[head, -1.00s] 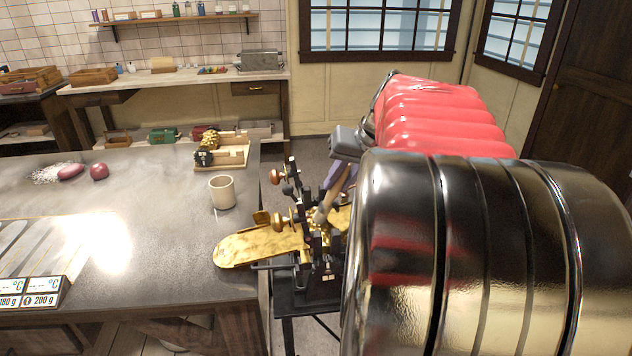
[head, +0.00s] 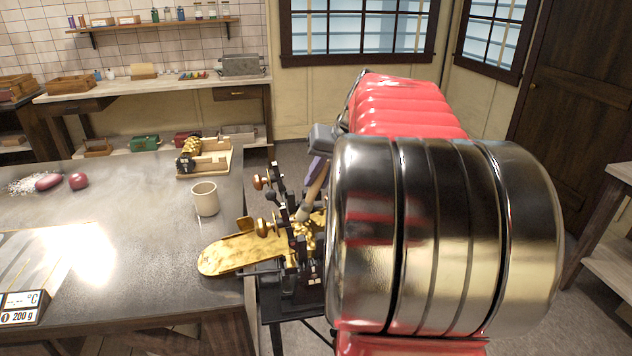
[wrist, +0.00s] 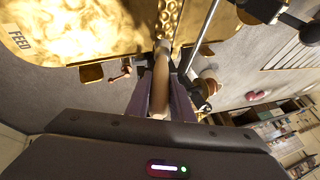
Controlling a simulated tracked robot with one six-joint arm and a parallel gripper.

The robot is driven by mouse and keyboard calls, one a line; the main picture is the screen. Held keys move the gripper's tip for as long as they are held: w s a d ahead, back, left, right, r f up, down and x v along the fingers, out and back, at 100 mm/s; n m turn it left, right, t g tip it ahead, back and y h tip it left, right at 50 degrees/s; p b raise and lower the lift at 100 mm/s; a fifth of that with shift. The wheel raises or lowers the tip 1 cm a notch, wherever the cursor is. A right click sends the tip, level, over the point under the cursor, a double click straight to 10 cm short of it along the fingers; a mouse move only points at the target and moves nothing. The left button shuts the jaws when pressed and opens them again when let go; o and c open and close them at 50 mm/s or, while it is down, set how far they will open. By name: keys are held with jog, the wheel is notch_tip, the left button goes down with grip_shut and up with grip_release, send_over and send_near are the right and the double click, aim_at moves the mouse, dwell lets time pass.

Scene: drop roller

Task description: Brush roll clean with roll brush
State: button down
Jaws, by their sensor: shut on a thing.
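My gripper (head: 317,172) is shut on the wooden handle of the roll brush (head: 313,190). The brush slants down, its pale bristle end at the rolls of the brass drop roller (head: 292,248). In the wrist view the brush handle (wrist: 160,88) lies between my purple fingers and points at the patterned gold roll (wrist: 168,16). Whether the bristles touch the roll cannot be told. The roller's gold tray marked FEED (wrist: 70,30) fills the wrist view's upper left. My large shiny arm hides the roller's right side in the head view.
A beige cup (head: 205,199) stands on the grey table (head: 130,225) left of the roller. Behind it is a wooden stand (head: 205,165) with spare gold rolls. Red and purple lumps (head: 78,181) lie further left. Floor is clear at the right, before a side table (head: 612,230).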

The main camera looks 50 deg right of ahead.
jog(key=shift+s+a, duration=0.1)
jog(key=shift+s+a+r, duration=0.1)
jog(key=shift+s+a, duration=0.45)
jog(key=shift+s, duration=0.3)
jog(key=shift+s+a, duration=0.2)
jog(key=shift+s, duration=0.1)
jog(key=shift+s+a, duration=0.1)
jog(key=shift+s, duration=0.05)
jog(key=shift+s+a, duration=0.75)
jog(key=shift+s, duration=0.35)
jog(key=shift+s+a, duration=0.45)
jog(key=shift+s, duration=0.2)
jog(key=shift+s+a, duration=0.4)
jog(key=shift+s, duration=0.2)
